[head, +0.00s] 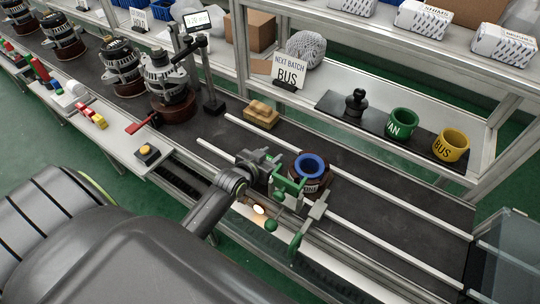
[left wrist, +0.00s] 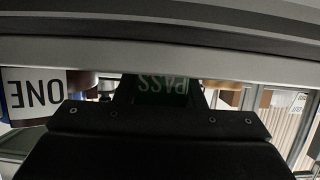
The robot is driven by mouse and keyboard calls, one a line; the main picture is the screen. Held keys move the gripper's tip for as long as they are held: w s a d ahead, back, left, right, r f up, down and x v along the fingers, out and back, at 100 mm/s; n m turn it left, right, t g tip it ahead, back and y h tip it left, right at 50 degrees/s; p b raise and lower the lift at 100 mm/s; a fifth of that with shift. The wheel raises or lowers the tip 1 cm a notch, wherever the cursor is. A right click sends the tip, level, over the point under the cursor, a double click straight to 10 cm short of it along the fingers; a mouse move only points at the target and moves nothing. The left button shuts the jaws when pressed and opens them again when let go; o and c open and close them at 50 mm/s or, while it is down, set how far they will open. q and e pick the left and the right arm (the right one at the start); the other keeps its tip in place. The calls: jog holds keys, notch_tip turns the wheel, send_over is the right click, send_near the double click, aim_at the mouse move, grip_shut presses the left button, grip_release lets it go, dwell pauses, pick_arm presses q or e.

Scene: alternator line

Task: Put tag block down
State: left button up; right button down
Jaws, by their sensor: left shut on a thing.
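The tag block (left wrist: 160,87) is dark green and shows the word PASS upside down in the left wrist view. It is between the fingers of my left gripper, which is shut on it. In the head view my left gripper (head: 282,184) is over the near side of the conveyor, just left of a brown base with a blue ring (head: 312,165). Green and grey parts crowd together there, so I cannot tell the block's outline or whether it touches anything below. My right gripper is not in view.
A strip (head: 150,160) on the near left holds a button box (head: 148,154) and small coloured pieces. Alternators (head: 168,84) stand on the line behind. A wooden block (head: 261,114) lies beside the rail. A green cup (head: 402,124) and yellow cup (head: 451,145) stand on the shelf.

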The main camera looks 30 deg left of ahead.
pick_arm(q)
jog(key=o, duration=1)
jog(key=shift+f, duration=0.1)
